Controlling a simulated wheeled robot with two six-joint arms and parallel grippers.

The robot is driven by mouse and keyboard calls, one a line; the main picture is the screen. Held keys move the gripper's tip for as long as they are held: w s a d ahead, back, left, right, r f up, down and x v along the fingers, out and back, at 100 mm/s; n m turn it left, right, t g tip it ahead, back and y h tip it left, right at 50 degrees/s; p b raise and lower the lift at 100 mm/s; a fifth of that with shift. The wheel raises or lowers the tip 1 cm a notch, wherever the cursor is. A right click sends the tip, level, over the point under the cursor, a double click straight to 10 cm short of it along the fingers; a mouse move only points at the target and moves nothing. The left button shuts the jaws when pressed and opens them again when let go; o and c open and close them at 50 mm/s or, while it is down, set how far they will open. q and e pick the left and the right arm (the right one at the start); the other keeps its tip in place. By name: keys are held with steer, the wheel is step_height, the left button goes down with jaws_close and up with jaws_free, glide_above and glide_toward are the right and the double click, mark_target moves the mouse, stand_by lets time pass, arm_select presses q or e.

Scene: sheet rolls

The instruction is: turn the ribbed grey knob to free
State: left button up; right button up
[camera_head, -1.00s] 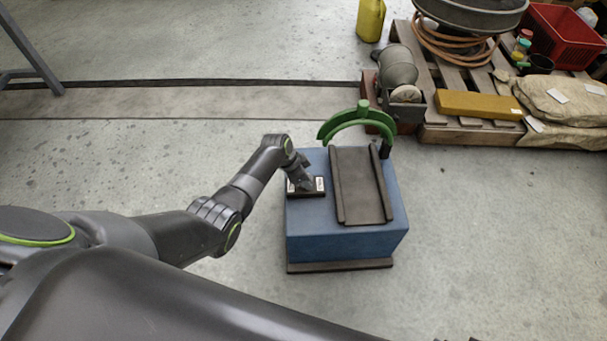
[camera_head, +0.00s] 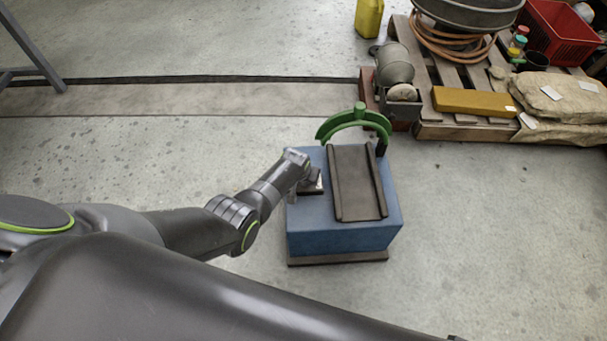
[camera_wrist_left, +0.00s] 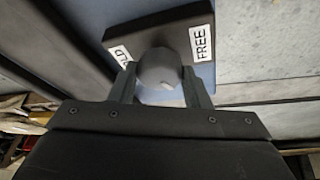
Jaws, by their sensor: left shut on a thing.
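The grey knob (camera_wrist_left: 160,70) stands on a dark plate (camera_wrist_left: 150,32) on top of the blue box (camera_head: 344,238). In the left wrist view, my left gripper (camera_wrist_left: 160,90) is shut on the knob, one finger on each side. A white label reading FREE (camera_wrist_left: 200,43) is right of the knob. A second label, with only "LD" readable (camera_wrist_left: 121,54), is at its left, partly hidden. The knob's ribs and any pointer mark cannot be made out. In the head view, my left wrist hides the knob and part of the plate. My right gripper is not in view.
A dark channel-shaped cradle (camera_head: 356,182) lies beside the plate on the box. A green arch (camera_head: 354,120) stands behind it. A loaded pallet (camera_head: 450,130) is at the back right.

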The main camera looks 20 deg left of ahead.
arm_select(q)
steer(key=n+y, duration=0.1)
steer(key=n, duration=0.2)
steer(key=shift+d+b, duration=0.1)
steer(key=shift+b, duration=0.2)
steer(key=shift+f+n+y+b, duration=0.1)
steer(key=shift+n+y+b, duration=0.35)
steer(key=shift+n, duration=0.35)
steer(key=n+b, duration=0.1)
steer(key=n, duration=0.1)
steer(key=n+g+y+b, duration=0.1)
steer(key=n+b, duration=0.1)
steer(key=shift+w+d+f+n+y, duration=0.1)
steer(key=shift+d+n+y, duration=0.05)
steer(key=shift+n+y, duration=0.15)
steer(key=shift+n+g+y+b, duration=0.35)
steer(key=shift+n+g+b, duration=0.35)
steer(key=shift+n+b, duration=0.7)
steer(key=shift+n, duration=0.8)
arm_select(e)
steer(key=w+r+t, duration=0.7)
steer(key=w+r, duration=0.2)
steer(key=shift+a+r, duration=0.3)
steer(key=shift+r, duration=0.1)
arm_select(q)
steer(key=o, duration=1)
steer(key=shift+r, duration=0.2)
